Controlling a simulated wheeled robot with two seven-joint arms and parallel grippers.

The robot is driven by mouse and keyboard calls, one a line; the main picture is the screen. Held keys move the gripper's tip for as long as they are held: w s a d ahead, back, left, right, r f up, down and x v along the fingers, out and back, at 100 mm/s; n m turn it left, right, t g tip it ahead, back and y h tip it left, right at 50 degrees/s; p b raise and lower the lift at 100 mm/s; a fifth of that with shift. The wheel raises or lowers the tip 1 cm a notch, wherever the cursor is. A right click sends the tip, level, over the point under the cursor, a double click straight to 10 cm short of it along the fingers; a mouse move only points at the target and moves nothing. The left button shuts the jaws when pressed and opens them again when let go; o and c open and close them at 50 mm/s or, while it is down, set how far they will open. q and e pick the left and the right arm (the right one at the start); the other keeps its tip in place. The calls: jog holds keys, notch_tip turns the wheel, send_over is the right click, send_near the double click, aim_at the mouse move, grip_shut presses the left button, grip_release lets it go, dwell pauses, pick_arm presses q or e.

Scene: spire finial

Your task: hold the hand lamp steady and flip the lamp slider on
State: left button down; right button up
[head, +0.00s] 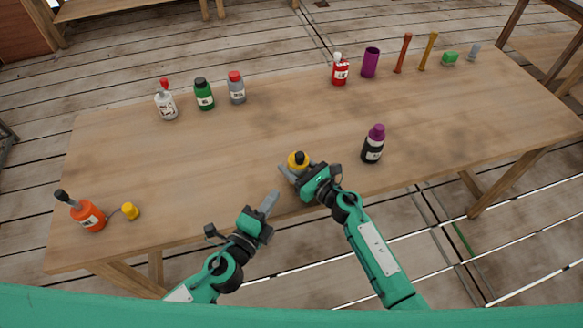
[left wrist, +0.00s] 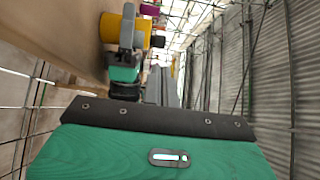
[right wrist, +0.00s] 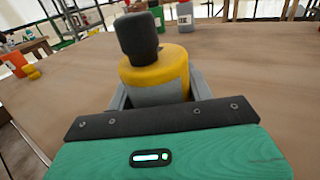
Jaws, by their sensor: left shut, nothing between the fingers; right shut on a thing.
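The hand lamp (head: 297,158) is a yellow and grey body with a black top, near the table's front edge. My right gripper (head: 291,172) is shut on it, with grey fingers on both sides of the body. In the right wrist view the lamp (right wrist: 158,75) is upright between the fingers. In the left wrist view the lamp (left wrist: 127,30) shows past my left gripper (left wrist: 160,84). That gripper, also in the head view (head: 270,202), is shut and empty, in front of the lamp and apart from it. I cannot make out the slider.
An orange bottle (head: 88,214) and a small yellow item (head: 130,211) stand at the left. A black bottle with a purple cap (head: 373,145) stands right of the lamp. Several bottles and other items line the back edge. The middle of the wooden table (head: 230,145) is clear.

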aim_at(297, 160)
pick_arm(q)
jog(key=x, duration=1)
jog(key=shift+w+d, duration=0.15)
jog(key=shift+w, duration=0.05)
jog(key=shift+w+a, duration=0.25)
jog(key=shift+w, duration=0.35)
jog(key=shift+w+a, duration=0.2)
jog(key=shift+w, duration=0.45)
jog(key=v, duration=1.4)
pick_arm(e)
jog(key=o, duration=1.1)
jog(key=shift+o, duration=0.2)
